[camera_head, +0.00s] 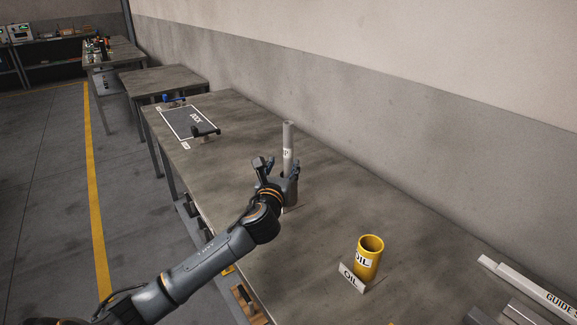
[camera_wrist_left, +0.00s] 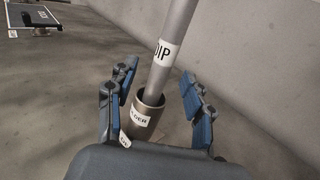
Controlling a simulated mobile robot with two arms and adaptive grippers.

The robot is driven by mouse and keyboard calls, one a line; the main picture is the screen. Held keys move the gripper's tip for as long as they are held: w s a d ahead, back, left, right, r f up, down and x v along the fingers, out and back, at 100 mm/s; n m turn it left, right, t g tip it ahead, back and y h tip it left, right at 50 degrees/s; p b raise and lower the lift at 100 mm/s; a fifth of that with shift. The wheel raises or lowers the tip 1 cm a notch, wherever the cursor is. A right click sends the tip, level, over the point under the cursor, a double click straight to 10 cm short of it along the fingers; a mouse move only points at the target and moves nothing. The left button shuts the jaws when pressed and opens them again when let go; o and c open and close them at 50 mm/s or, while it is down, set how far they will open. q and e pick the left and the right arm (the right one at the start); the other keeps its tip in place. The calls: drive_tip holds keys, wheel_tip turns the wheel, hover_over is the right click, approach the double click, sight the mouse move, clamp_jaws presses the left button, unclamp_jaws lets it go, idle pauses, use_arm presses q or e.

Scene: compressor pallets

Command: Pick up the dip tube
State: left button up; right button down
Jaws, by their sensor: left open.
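The dip tube (camera_head: 288,148) is a long grey tube with a white label reading "DIP". It stands nearly upright in a short grey metal holder (camera_wrist_left: 149,112) on the table. My left gripper (camera_head: 275,170) is open at the tube, just above or at the holder. In the left wrist view the tube (camera_wrist_left: 174,42) rises between the two blue-padded fingers of the gripper (camera_wrist_left: 160,105), with gaps on both sides. In the head view the gripper hides the tube's lower part and most of the holder. My right gripper is not in view.
A yellow oil cup (camera_head: 369,262) with an "OIL" sign stands on the table (camera_head: 240,130) to the right. A dark mat (camera_head: 190,122) marked "DOCK", with a black-handled part near it, lies at the far end. A pale guide bar (camera_head: 530,287) lies at the right edge.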

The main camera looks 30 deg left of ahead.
sight(287, 160)
use_arm(q)
drive_tip(key=shift+w+a, duration=0.15)
drive_tip(key=shift+w, duration=0.3)
drive_tip(key=x, duration=0.3)
drive_tip(key=shift+w+f, duration=0.2)
drive_tip(key=shift+w, duration=0.5)
drive_tip(key=shift+a, duration=0.1)
drive_tip(key=c, duration=1)
clamp_jaws()
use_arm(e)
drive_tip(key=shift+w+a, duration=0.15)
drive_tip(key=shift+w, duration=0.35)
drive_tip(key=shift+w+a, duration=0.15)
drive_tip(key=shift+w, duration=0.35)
